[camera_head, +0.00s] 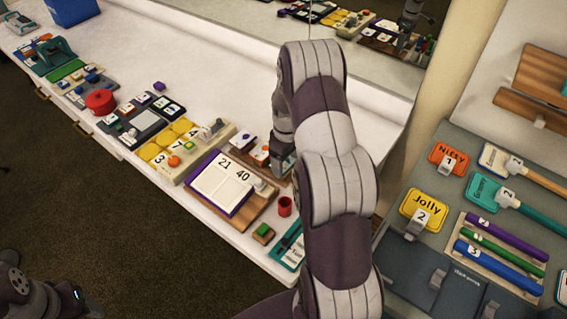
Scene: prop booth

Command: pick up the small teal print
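My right arm reaches down the middle of the view. Its gripper (281,163) is small and partly hidden at a wooden tray (234,149) on the white counter, which holds small cards with a purple and an orange piece. A bit of teal shows right at the gripper's tip; I cannot tell whether it is the small teal print or whether the fingers touch it. A teal flat piece (288,246) lies near the counter's front edge, partly hidden behind my arm. Of my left arm, only dark parts show at the bottom left; its gripper is out of view.
A wooden board with a calendar-like panel (223,183), a red cup (285,206) and a green block (264,231) sit close to the gripper. A mirror (385,70) stands behind. A board with name plates (423,210) is at right. The counter's back strip (200,60) is clear.

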